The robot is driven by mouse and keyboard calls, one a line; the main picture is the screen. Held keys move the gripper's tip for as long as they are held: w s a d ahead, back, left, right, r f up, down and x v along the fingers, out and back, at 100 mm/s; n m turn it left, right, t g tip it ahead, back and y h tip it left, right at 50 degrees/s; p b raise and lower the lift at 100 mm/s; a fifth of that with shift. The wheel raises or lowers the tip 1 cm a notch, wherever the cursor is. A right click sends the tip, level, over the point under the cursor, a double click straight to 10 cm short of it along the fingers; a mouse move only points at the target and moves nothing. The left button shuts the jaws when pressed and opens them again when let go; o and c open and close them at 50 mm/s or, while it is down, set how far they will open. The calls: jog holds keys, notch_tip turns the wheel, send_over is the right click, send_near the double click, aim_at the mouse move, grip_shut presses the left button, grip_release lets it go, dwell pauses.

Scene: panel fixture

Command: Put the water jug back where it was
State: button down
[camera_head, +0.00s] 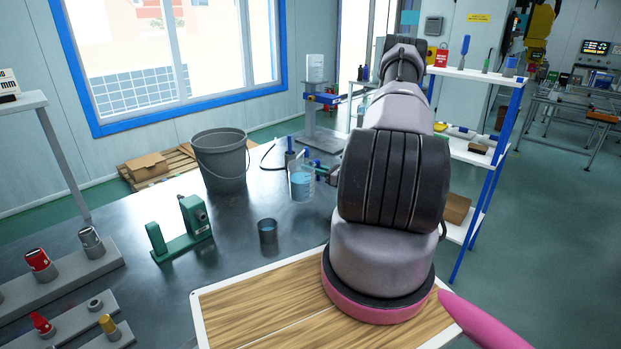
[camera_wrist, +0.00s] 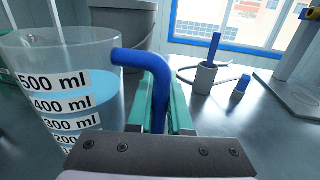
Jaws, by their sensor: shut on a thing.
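The water jug (camera_head: 302,187) is a clear container with blue water in it, at the middle of the steel table in the head view. In the wrist view the jug (camera_wrist: 60,95) fills the left side, roughly upright, with printed marks up to 500 ml. Its blue handle (camera_wrist: 136,58) runs down between the green fingers of my gripper (camera_wrist: 161,105), which is shut on it. In the head view my gripper (camera_head: 318,170) shows only partly beside the jug. I cannot tell whether the jug's base touches the table.
A grey bucket (camera_head: 222,165) stands behind and left of the jug. A small grey cup (camera_head: 267,232) and a green fixture (camera_head: 183,232) stand nearer. In the wrist view a grey holder with a blue stick (camera_wrist: 205,78) stands to the right. Bare table lies between them.

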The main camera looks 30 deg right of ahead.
jog(key=shift+f, duration=1.7)
jog(key=shift+f, duration=0.1)
jog(key=c, duration=0.8)
grip_release()
jog(key=shift+c, duration=0.2)
